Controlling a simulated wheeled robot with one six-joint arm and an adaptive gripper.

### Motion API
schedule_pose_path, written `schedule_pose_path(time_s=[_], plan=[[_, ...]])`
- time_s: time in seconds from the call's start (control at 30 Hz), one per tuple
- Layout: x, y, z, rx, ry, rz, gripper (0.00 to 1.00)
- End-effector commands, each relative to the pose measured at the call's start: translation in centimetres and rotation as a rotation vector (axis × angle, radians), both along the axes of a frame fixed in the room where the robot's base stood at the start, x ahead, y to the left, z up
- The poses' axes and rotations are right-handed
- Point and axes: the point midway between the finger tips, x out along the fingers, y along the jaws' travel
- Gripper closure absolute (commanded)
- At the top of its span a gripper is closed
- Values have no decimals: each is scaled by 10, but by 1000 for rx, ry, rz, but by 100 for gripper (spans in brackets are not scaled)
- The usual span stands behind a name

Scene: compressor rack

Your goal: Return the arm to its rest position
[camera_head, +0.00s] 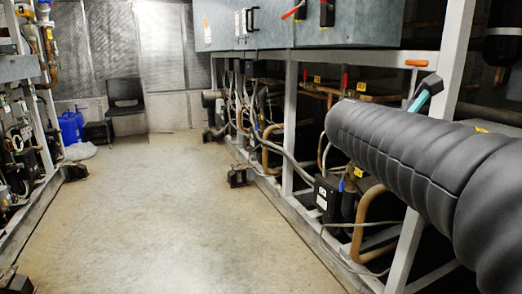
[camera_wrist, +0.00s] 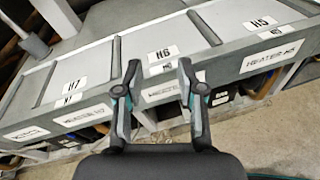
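In the wrist view my gripper (camera_wrist: 158,70) is open. Its two dark fingers with teal parts stand well apart, with nothing held between them. Beyond the fingers is a grey panel (camera_wrist: 110,75) with raised dividers and white labels, including one reading N6 (camera_wrist: 163,54). The gap between the fingertips and the panel is hard to judge. In the head view a small teal and grey piece (camera_head: 428,90) shows above the black ribbed tube at the right. I cannot tell whether it belongs to my gripper. The rest of my arm is not clearly visible there.
A black ribbed tube (camera_head: 400,150) fills the right foreground. Behind it a grey metal frame (camera_head: 291,120) holds pipes and cables. Grey cabinets (camera_head: 300,25) hang above. Another rack (camera_head: 25,130) lines the left. The floor (camera_head: 170,210) between is mostly clear, with a dark chair (camera_head: 125,95) at the back.

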Motion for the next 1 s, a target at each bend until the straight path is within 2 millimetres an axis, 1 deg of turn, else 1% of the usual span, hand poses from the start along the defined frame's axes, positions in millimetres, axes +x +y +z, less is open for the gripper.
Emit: schedule_pose_path(time_s=[0.17, 0.27, 0.37, 0.4, 0.47, 0.5, 0.57, 0.6, 0.7, 0.83, 0.9, 1.0], plan=[[-21, 6, -37, 182, -123, -9, 61], [-36, 15, -65, 320, -215, -29, 61], [-56, 30, -102, 507, -341, -74, 61], [-66, 39, -118, 595, -400, -104, 61], [-81, 54, -144, 735, -495, -164, 61], [-91, 65, -160, 829, -558, -210, 61], [-105, 83, -183, 965, -653, -291, 61], [-114, 96, -197, 1055, -713, -353, 61], [-135, 127, -228, 1261, -859, -528, 61], [-154, 162, -256, 1467, -1005, -756, 61], [-161, 175, -265, 1541, -1060, -858, 61], [-167, 186, -272, 1607, -1108, -959, 61]])
